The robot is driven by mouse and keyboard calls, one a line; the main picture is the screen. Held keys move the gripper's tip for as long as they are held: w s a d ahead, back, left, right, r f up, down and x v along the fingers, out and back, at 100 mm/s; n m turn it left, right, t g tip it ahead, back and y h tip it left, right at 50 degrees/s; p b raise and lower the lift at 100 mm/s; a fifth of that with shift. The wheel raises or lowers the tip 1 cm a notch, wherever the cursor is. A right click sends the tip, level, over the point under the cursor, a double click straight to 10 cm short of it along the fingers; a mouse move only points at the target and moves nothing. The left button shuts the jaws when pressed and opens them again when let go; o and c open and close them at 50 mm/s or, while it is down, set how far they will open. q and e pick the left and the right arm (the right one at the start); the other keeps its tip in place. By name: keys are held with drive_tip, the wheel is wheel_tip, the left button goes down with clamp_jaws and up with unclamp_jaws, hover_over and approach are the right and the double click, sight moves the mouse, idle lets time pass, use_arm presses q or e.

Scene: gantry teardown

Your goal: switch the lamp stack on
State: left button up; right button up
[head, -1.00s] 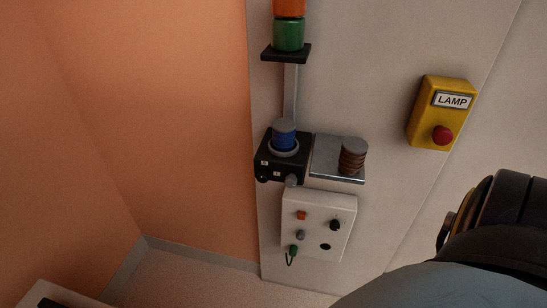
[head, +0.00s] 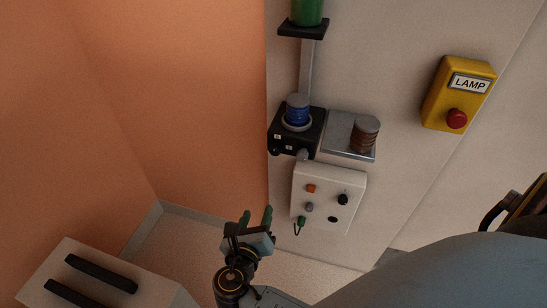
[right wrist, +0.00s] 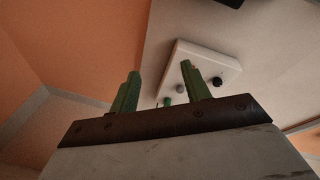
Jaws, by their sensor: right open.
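The lamp stack's green section (head: 307,12) stands on a black wall bracket at the top; the rest is cut off. A yellow box (head: 447,108) labelled LAMP, with a red button (head: 456,119), is on the wall at the right. A white control panel (head: 350,183) has an orange button (head: 311,188), a grey button (head: 310,207), black knobs and a green toggle-like part (head: 300,222). My right gripper (head: 256,215) is open and empty, left of and below the panel. In the right wrist view, the panel (right wrist: 205,60) shows beyond its green fingers. My left gripper is out of view.
A black unit (head: 291,142) with a blue ribbed cylinder, and a metal shelf (head: 343,143) with a brown ribbed cylinder, jut out above the panel. A pale box (head: 62,257) with black bars stands at lower left. Orange wall fills the left.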

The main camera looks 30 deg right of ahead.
sight(274, 153)
wheel_tip(274, 153, up, 9)
drive_tip(key=n+h, duration=0.1)
drive_tip(key=h, duration=0.2)
drive_tip(key=shift+t, duration=0.4)
drive_tip(key=x, duration=1.3)
drive_tip(key=shift+s+d+r, duration=0.1)
drive_tip(key=shift+d, duration=0.2)
drive_tip(key=c, duration=1)
